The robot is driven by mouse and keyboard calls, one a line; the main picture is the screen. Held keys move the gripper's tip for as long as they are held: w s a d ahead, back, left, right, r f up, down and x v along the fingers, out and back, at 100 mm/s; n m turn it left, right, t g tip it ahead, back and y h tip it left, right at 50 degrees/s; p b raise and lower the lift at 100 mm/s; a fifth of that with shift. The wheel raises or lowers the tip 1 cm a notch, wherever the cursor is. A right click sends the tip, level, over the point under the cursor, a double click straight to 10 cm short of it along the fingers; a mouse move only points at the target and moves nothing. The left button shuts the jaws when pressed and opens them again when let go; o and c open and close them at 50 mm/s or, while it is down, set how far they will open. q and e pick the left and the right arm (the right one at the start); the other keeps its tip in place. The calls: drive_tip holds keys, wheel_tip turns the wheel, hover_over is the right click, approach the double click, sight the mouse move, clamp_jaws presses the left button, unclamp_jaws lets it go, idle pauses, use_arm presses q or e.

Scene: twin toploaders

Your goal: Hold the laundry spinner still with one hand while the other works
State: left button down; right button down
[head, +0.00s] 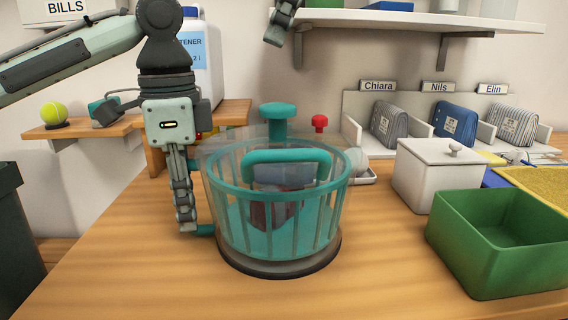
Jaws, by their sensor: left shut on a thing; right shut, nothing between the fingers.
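The laundry spinner (230,245) stands upright on the wooden table. It is a clear tub with a teal slatted basket, a dark base ring and a teal handle bar across its front. Reddish and bluish cloth shows inside, partly hidden by the slats. A teal knob (278,112) and a smaller red knob (319,122) rise behind the rim. My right gripper (278,30) is shut and empty, high above the table near the shelf.
A green bin (465,240) and a white lidded box (425,180) stand to the right. A tennis ball (54,114) sits on a side ledge at left. The front table area is clear.

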use_arm(q)
drive_tip(key=c, duration=1.5)
unclamp_jaws()
drive_tip(key=shift+o, duration=0.2)
drive_tip(key=shift+r, duration=0.1)
